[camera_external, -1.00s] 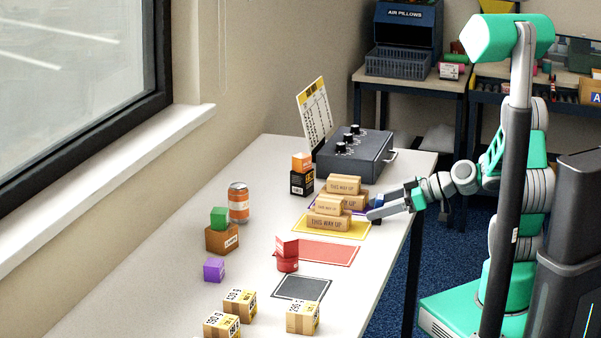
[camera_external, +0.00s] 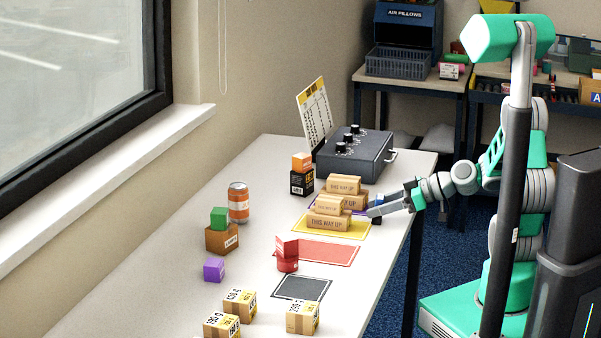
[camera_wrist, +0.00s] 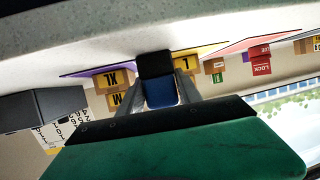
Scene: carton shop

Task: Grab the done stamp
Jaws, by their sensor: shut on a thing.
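A blue block with a black end, which I take for the done stamp (camera_wrist: 160,94), is between the fingers of my gripper (camera_wrist: 164,90) in the wrist view. The fingers are shut on its blue part, and its black end points toward the pale table top. I cannot read any label on it. In the outside view my gripper (camera_external: 371,209) is at the table's right edge, just right of the cartons on the yellow mat. There the stamp is small and mostly hidden by the fingers.
Cartons stand on the yellow mat (camera_external: 356,233) and behind it, close left of my gripper. A dark grey knobbed box (camera_external: 350,162) stands behind. A red lock-shaped thing (camera_external: 288,262), an orange can (camera_external: 238,203) and several small boxes are farther off. The table's front right edge is clear.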

